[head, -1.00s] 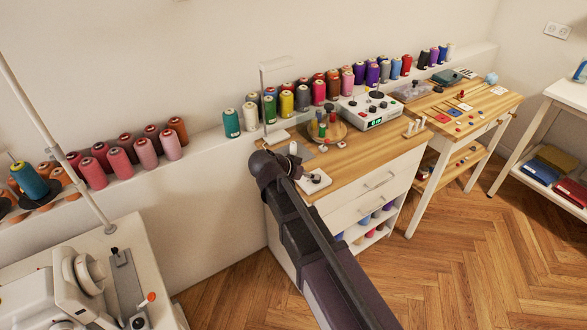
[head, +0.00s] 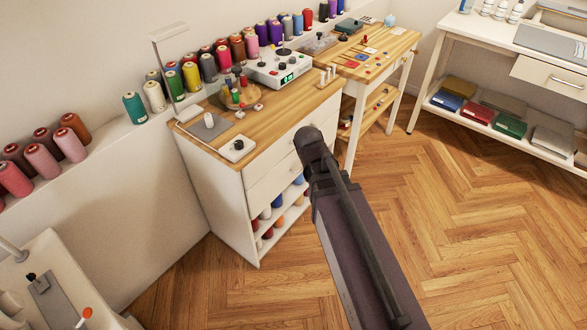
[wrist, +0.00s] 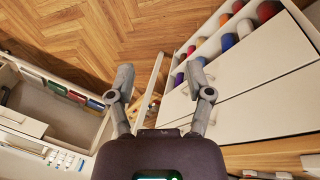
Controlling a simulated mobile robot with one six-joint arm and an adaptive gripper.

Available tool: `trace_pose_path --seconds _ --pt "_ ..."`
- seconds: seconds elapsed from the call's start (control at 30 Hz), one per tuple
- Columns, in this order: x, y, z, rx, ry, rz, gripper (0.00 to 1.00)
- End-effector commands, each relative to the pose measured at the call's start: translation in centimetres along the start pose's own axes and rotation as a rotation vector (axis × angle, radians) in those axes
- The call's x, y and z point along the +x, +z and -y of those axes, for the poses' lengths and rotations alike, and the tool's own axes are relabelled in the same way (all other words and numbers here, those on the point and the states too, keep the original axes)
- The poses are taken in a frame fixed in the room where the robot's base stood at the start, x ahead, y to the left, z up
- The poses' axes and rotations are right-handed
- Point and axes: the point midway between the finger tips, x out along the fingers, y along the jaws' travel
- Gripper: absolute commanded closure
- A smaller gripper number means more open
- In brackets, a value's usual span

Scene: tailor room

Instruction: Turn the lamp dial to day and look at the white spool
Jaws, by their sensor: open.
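A white box with a dark round knob (head: 238,147), which looks like the lamp dial, sits on the front left corner of the wooden counter (head: 270,120). The markings on it are too small to read. A small white spool (head: 209,120) stands on a grey mat just behind it. A slim lamp (head: 168,32) rises at the counter's back left. In the head view my arm's dark end covers the floor right of the drawers; the fingers are hidden there. In the wrist view my gripper (wrist: 160,82) is open and empty, with drawer fronts to its right.
Thread cones (head: 190,76) line the wall ledge. A control box (head: 280,67) and a round spool stand (head: 237,96) are on the counter. A second wooden table (head: 385,48) and a white shelf unit (head: 490,45) stand to the right. The wooden floor (head: 470,210) is open.

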Motion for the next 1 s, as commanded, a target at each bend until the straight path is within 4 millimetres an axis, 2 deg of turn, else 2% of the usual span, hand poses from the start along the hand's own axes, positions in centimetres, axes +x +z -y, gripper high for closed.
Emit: trace_pose_path --seconds 0.03,0.2,0.43,0.83,0.9,1.0 --pt "0.9 0.9 -1.2 -0.007 -0.025 0.021 0.33" --pt "2.5 2.7 -3.7 -0.057 -0.120 0.072 0.33" --pt "3.5 4.1 -5.7 -0.098 -0.209 0.099 0.33" --pt "3.7 4.4 -6.0 -0.111 -0.232 0.103 0.33" --pt "3.7 4.4 -6.0 -0.111 -0.232 0.103 0.43" --pt "3.7 4.4 -6.0 -0.111 -0.232 0.103 0.43"
